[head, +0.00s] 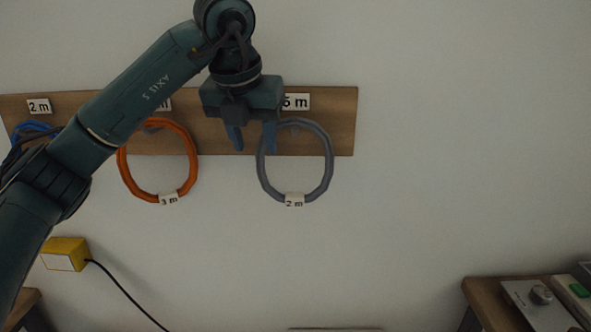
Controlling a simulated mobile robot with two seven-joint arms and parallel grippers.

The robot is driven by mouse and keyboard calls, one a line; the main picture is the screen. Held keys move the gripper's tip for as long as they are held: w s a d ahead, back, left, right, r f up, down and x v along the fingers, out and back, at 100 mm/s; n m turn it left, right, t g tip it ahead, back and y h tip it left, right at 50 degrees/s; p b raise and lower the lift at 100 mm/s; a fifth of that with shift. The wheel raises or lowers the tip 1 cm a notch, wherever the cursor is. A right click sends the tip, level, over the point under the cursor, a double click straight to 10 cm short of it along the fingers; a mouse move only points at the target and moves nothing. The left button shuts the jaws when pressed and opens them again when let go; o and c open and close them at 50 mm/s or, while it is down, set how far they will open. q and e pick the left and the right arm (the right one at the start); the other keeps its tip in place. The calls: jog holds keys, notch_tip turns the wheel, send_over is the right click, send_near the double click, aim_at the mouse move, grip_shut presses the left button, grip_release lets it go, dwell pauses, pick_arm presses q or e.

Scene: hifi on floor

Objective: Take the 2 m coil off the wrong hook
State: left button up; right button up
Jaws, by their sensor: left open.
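The grey coil (329,163) with a "2 m" tag (294,200) hangs on the wooden hook board (343,122), under the "5 m" label (296,102). My left gripper (252,138) is open, its fingers pointing down in front of the board. Its right finger overlaps the coil's upper left edge in the picture; I cannot tell whether they touch. The hook under the grey coil is mostly hidden. The hook label "2 m" (39,106) is at the board's left end, above a blue coil (34,127) partly hidden by my arm. My right gripper is out of view.
An orange coil (191,160) tagged "3 m" hangs on the middle hook, its label partly covered by my arm. A yellow box (65,254) with a black cable is at lower left. Equipment (541,296) stands on a wooden surface at lower right. The wall right of the board is clear.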

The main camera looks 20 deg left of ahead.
aim_at(259, 157)
pick_arm(q)
jog(key=shift+w+p+x, duration=0.15)
jog(key=shift+p+x, duration=0.25)
jog(key=shift+x, duration=1)
jog(key=shift+w+p+x, duration=0.15)
jog(key=shift+p+x, duration=0.25)
jog(key=shift+x, duration=1)
jog(key=shift+a+r, duration=0.1)
jog(key=shift+r, duration=0.05)
jog(key=shift+c, duration=0.2)
grip_shut()
